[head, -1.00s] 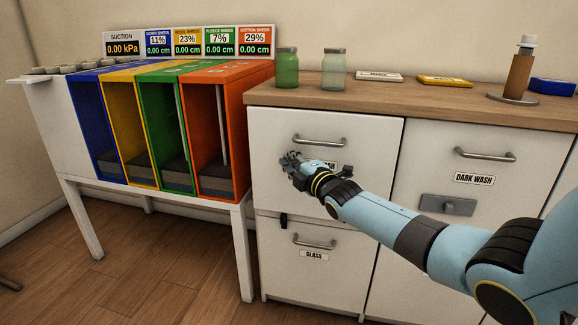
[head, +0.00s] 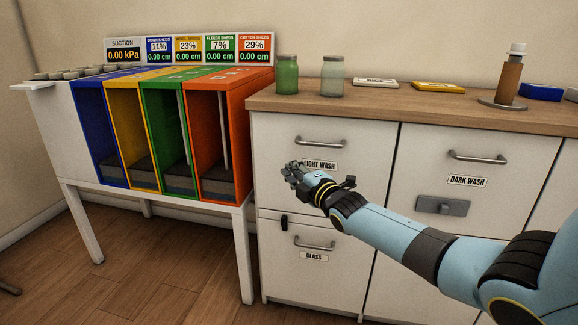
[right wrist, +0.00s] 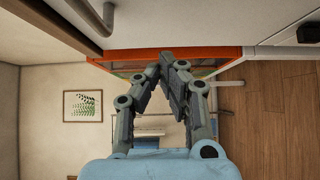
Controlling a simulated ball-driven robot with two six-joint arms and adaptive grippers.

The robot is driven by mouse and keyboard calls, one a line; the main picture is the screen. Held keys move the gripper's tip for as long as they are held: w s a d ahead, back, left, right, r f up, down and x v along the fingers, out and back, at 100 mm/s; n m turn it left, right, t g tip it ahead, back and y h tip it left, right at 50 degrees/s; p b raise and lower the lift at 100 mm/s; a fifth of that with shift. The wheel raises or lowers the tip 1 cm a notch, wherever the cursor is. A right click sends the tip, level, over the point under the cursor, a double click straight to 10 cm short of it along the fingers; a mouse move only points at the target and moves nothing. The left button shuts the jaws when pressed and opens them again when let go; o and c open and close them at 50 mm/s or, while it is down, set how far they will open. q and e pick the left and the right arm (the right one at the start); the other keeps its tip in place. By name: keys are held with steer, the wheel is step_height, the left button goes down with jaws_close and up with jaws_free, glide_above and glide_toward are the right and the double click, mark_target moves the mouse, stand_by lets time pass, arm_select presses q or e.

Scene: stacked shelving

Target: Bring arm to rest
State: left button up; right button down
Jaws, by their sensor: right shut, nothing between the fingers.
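My right arm (head: 385,233) reaches in from the right in the head view, its light blue links stretched across the front of the white cabinet. My right gripper (head: 288,169) is shut and empty, in front of the drawer labelled "LIGHT WASH" (head: 320,165), just below and left of that label. In the right wrist view the gripper's dark fingers (right wrist: 167,62) come together at their tips with nothing between them. My left gripper is in no frame.
The cabinet has handles (head: 320,141) and a grey latch (head: 443,206) on its front. Jars (head: 287,75) and boxes (head: 437,87) stand on the wooden counter. The rack of coloured bins (head: 222,140) stands to the left. The floor (head: 150,270) before it is clear.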

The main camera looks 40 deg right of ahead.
arm_select(q)
steer(key=d+r+p, duration=0.1)
steer(key=s+d+r+p, duration=0.1)
steer(key=p, duration=0.1)
steer(key=shift+d+r, duration=0.35)
steer(key=shift+r, duration=0.05)
arm_select(e)
steer(key=s, duration=0.8)
steer(key=shift+s+a, duration=0.15)
steer(key=shift+a, duration=0.05)
steer(key=shift+s+f, duration=0.1)
steer(key=shift+f, duration=0.1)
